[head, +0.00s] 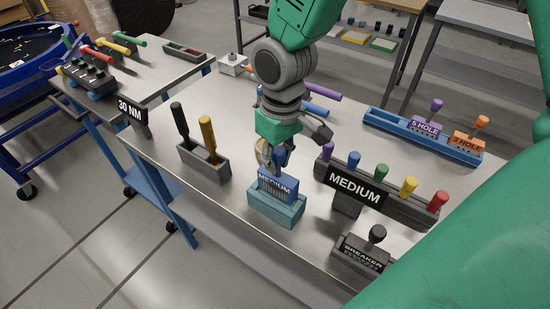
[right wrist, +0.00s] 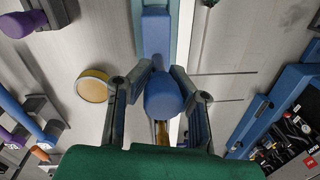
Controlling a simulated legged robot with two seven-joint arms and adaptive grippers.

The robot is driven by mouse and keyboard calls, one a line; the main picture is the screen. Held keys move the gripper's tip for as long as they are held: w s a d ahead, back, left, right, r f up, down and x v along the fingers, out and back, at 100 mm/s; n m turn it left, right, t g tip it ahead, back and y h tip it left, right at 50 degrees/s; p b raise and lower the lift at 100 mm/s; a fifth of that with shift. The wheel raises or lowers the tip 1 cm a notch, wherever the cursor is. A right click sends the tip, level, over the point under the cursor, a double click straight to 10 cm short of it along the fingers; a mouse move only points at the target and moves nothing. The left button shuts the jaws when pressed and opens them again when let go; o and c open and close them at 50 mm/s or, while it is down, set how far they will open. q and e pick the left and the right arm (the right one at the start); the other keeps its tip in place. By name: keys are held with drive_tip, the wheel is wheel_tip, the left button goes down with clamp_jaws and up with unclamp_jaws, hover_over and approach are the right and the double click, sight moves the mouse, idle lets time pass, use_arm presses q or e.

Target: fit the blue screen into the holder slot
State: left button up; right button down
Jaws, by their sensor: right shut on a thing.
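The blue screen (head: 279,187), marked MEDIUM, is upright at the mouth of the teal holder (head: 276,208). Its lower edge meets or enters the top of the holder; I cannot tell how deep it sits, and the slot is hidden. My right gripper (head: 273,160) is right above, shut on the screen's handle. In the right wrist view the round blue handle (right wrist: 163,96) is between the two fingers, with the blue screen top (right wrist: 156,35) beyond. My left gripper is not in view.
A rack with several coloured knobs (head: 400,204) and a MEDIUM sign (head: 355,187) stands close on the right. A BREAKER block (head: 360,255) is near the front edge. A grey holder (head: 205,164) with two handled tools is left. A blue tray (head: 377,120) lies back right.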

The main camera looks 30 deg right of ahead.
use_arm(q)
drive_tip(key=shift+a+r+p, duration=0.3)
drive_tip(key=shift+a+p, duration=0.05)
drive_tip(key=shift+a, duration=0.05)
use_arm(e)
drive_tip(key=shift+a+r, duration=0.1)
drive_tip(key=shift+a, duration=0.6)
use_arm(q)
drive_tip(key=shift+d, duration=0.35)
use_arm(e)
drive_tip(key=shift+d, duration=0.4)
use_arm(q)
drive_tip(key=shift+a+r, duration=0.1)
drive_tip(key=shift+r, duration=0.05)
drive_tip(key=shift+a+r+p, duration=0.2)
drive_tip(key=shift+p, duration=0.15)
use_arm(e)
drive_tip(key=shift+a, duration=0.2)
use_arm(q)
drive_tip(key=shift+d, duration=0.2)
use_arm(e)
drive_tip(key=shift+d, duration=0.25)
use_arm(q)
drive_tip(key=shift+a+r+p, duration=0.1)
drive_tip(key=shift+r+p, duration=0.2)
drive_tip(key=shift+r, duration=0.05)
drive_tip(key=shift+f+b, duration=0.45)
use_arm(e)
drive_tip(key=shift+f, duration=1)
